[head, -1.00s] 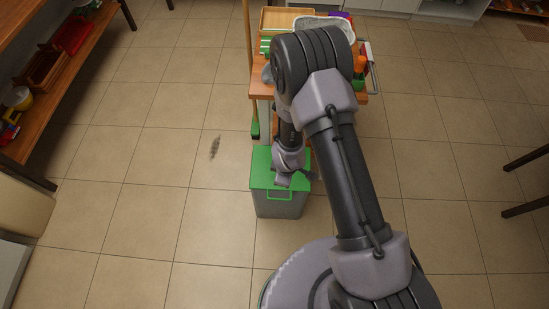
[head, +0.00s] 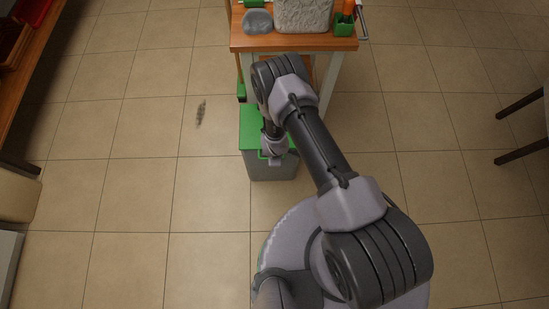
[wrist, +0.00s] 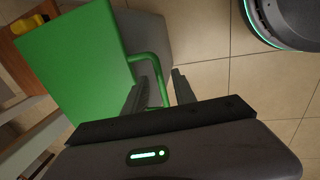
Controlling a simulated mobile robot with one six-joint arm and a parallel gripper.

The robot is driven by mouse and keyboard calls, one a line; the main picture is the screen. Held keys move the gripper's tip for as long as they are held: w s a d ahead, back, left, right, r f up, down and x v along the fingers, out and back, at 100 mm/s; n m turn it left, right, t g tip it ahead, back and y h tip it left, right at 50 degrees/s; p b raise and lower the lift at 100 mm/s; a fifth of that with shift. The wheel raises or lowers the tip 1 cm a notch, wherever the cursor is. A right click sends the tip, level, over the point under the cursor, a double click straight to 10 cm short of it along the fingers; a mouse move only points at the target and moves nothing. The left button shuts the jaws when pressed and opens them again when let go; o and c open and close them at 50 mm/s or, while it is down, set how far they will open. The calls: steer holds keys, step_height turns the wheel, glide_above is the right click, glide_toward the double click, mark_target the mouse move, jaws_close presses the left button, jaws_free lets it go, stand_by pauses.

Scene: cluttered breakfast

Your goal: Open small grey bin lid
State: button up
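The grey bin (head: 275,171) stands on the floor with its green lid (head: 253,118) lying flat on top, shut. The lid also fills the upper left of the wrist view (wrist: 70,65). Its green loop handle (wrist: 152,57) sticks out from the lid's edge. My gripper (head: 271,158) is at the near edge of the lid, over the handle, and partly hides it in the head view. In the wrist view my gripper (wrist: 160,76) is open, with the handle's outer bar showing between the two fingers. I cannot tell whether either finger touches it.
A wooden-topped table (head: 290,42) stands just behind the bin, holding a grey stone-like piece (head: 258,21) and a green pot (head: 344,27). A wooden shelf (head: 30,90) is at far left, dark legs (head: 522,150) at far right. Tiled floor left of the bin is mostly clear.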

jaws_close()
stand_by(1.5)
